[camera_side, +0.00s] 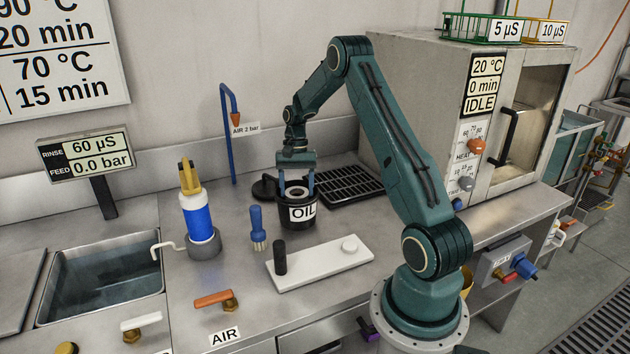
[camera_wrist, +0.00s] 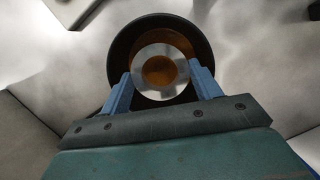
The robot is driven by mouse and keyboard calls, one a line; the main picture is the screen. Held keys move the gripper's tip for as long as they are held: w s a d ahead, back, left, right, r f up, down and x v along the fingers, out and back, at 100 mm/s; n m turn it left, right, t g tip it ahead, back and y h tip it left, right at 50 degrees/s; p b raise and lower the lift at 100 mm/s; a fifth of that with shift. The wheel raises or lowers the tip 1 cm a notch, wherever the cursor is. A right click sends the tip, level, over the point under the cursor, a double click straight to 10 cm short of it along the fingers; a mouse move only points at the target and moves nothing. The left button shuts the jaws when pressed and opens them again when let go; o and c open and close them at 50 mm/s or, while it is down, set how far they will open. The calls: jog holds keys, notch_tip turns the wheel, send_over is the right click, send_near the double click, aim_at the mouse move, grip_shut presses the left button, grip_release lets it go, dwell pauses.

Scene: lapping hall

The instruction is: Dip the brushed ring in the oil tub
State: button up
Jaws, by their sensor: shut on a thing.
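The oil tub (camera_side: 297,214) is a black round pot with a white OIL label, standing on the steel bench. My gripper (camera_side: 297,190) points down at its mouth, with the blue fingers at the rim. In the wrist view my gripper (camera_wrist: 160,88) is shut on the brushed ring (camera_wrist: 150,54), a flat shiny metal ring. The ring lies within the outline of the dark tub (camera_wrist: 122,44), and amber oil shows through its hole and around it. How deep the ring sits, and whether it touches the oil, I cannot tell. In the side view the ring is mostly hidden.
A black lid (camera_side: 264,188) lies behind the tub, and a black drain grate (camera_side: 345,184) lies to its right. A blue brush (camera_side: 257,228) stands at its left. A white plate (camera_side: 322,264) with a black peg lies in front. A blue-white bottle (camera_side: 197,217) stands further left.

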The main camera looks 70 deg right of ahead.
jog(key=shift+f, duration=2.85)
jog(key=shift+s+a+f, duration=0.1)
jog(key=shift+f, duration=0.4)
jog(key=shift+a+r, duration=0.1)
jog(key=shift+r, duration=0.15)
jog(key=shift+s+a+v, duration=0.1)
jog(key=shift+a+v, duration=0.05)
jog(key=shift+v, duration=0.9)
jog(key=shift+s+a+v, duration=0.1)
jog(key=shift+a+v, duration=0.05)
jog(key=shift+v, duration=0.9)
jog(key=shift+w+r, duration=0.1)
jog(key=shift+r, duration=2.05)
jog(key=shift+r, duration=2)
